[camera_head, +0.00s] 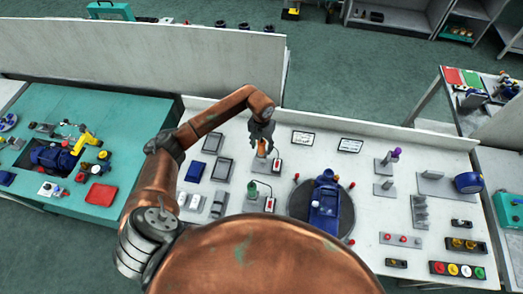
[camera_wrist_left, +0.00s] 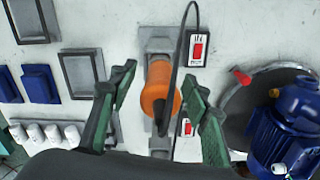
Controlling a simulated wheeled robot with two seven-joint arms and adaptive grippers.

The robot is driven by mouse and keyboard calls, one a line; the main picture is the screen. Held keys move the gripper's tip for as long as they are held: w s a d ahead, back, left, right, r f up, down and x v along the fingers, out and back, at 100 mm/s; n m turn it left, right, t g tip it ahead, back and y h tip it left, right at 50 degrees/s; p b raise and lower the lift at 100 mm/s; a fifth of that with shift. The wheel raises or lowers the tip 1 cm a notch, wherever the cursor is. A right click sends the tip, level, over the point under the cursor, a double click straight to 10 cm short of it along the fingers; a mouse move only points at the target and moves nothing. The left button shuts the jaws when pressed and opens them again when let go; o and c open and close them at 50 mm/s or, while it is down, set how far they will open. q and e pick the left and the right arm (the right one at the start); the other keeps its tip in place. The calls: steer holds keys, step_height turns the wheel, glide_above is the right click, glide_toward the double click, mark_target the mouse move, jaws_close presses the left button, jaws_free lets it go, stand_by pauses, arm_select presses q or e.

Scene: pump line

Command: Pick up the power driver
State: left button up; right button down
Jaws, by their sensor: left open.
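An orange tool with a black cable, which looks like the power driver (camera_head: 262,147), stands in a grey holder on the white workbench. It also shows in the left wrist view (camera_wrist_left: 158,92), between my fingers. My left gripper (camera_head: 262,132) is open over the orange tool; its green-edged fingers (camera_wrist_left: 159,80) appear to either side of it with gaps. I cannot tell how far down they reach. A second tool, with a green top (camera_head: 252,189), stands nearer on the bench. My right gripper is not in view.
A blue motor (camera_head: 325,200) sits on a dark round plate to the right. Grey trays (camera_head: 221,168) lie to the left. A white switch box with a red button (camera_wrist_left: 196,50) is close beside the orange tool. A low wall (camera_head: 140,55) runs behind.

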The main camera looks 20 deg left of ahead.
arm_select(q)
steer(key=shift+c, duration=0.4)
jaws_close()
steer(key=shift+w+r, duration=0.1)
step_height(320, 180, up, 23)
stand_by(1.4)
